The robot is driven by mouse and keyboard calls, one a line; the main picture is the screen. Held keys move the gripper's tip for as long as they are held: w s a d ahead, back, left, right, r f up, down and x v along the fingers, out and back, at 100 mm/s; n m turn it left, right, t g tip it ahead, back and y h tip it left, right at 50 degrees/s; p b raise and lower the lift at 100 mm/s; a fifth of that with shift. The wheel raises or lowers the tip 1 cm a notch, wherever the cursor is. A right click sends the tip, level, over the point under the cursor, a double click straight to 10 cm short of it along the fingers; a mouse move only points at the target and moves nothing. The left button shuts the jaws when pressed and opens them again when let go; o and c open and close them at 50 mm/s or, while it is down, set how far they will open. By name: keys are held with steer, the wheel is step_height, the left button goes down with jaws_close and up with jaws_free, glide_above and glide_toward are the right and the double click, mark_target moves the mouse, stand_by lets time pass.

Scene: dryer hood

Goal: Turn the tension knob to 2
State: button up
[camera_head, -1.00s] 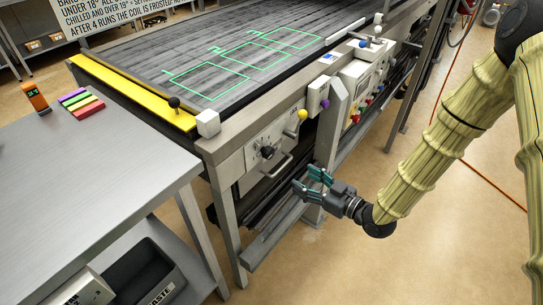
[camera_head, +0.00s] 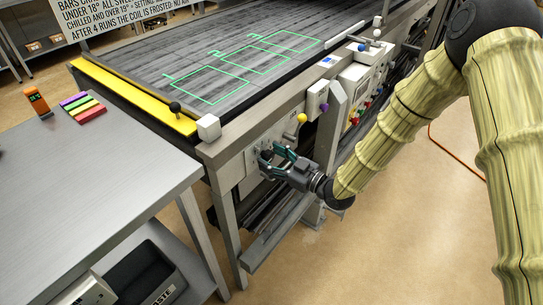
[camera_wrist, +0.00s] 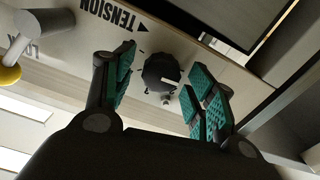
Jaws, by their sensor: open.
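The tension knob is a round black dial with a white pointer line on the light side panel of the machine. In the wrist view the knob (camera_wrist: 160,72) sits between my open fingers, a little beyond their tips, with the word TENSION (camera_wrist: 118,14) and small marks beside it. My gripper (camera_wrist: 165,85) has teal pads and is open and empty, facing the panel. In the head view my gripper (camera_head: 272,158) is at the panel and mostly covers the knob.
A yellow-balled lever (camera_wrist: 10,75) stands out from the panel near the knob; its yellow ball (camera_head: 302,118) shows in the head view. A purple knob (camera_head: 324,107) and a control box (camera_head: 358,85) are farther right. A steel table (camera_head: 90,180) stands at left.

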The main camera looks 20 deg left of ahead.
steer(key=shift+w+a, duration=0.1)
steer(key=shift+a, duration=0.25)
steer(key=c, duration=1)
steer(key=shift+c, duration=0.2)
steer(key=shift+m, duration=0.4)
steer(key=m, duration=0.3)
steer(key=shift+d+m, duration=0.1)
steer(key=shift+m, duration=0.2)
steer(key=shift+w+f+m, duration=0.1)
steer(key=shift+m, duration=2)
